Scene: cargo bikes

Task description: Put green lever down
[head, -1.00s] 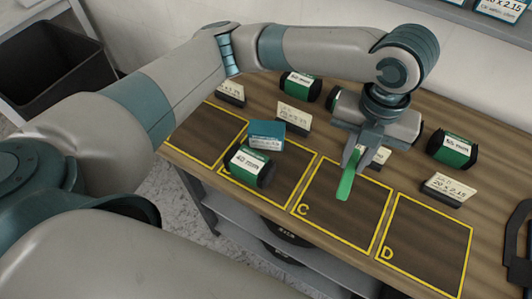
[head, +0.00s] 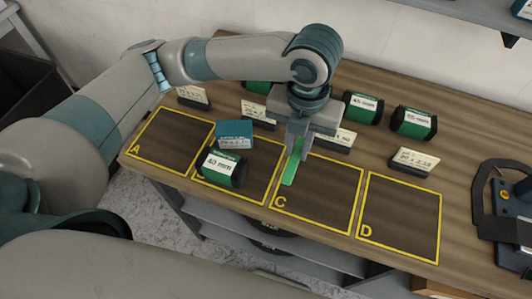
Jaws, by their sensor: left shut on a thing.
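The green lever (head: 289,172) is a flat green strip held by my left gripper (head: 296,146). The gripper points down and is shut on the lever's upper end. The lever hangs slanted over the left part of the yellow-outlined square C (head: 325,197). I cannot tell whether its lower end touches the wood. My right gripper is not in view.
Square B holds a green-and-black 40 mm box (head: 221,168) and a teal box (head: 234,134). Squares A (head: 172,142) and D (head: 399,215) are empty. Label cards (head: 414,161) and several green-and-black boxes (head: 413,122) stand behind. A dark tool (head: 508,208) is at the right.

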